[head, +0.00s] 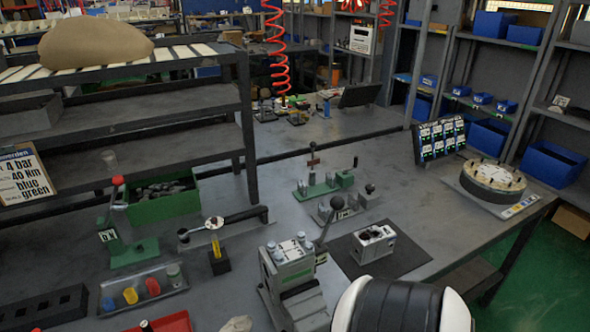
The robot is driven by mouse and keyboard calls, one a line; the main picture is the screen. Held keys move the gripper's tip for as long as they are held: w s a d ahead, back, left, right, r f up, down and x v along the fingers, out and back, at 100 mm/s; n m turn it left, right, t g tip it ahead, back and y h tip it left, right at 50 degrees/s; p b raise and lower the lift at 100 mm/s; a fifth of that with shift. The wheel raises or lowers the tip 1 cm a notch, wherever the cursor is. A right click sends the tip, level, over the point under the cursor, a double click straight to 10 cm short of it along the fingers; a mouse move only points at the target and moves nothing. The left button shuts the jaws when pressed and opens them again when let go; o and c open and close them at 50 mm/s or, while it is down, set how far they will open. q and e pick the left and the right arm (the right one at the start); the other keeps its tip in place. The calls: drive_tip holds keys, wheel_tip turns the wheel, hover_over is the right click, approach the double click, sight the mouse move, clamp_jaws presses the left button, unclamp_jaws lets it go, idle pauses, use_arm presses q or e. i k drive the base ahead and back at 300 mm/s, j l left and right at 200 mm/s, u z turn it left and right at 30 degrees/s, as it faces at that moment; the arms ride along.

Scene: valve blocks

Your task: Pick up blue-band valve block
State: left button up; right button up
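A grey metal valve block (373,243) sits upright on a dark mat (416,255) in the lower middle right of the head view. It has dark holes and pale marks on top; I cannot make out a blue band on it. A larger grey fixture (292,272) with pale blue knobs and a black lever stands left of the mat. Neither gripper shows in this view. A white and black rounded part of my own arm fills the bottom edge, right of the fixture and in front of the mat.
A clear tray (142,305) of coloured parts and a red bin (172,324) are at lower left. A green box (162,203) and green clamp (130,248) stand behind. A round dial fixture (492,178) and a tilted display panel (438,138) are at right.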

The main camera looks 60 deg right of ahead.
sight(374, 242)
drive_tip(key=z, duration=2.6)
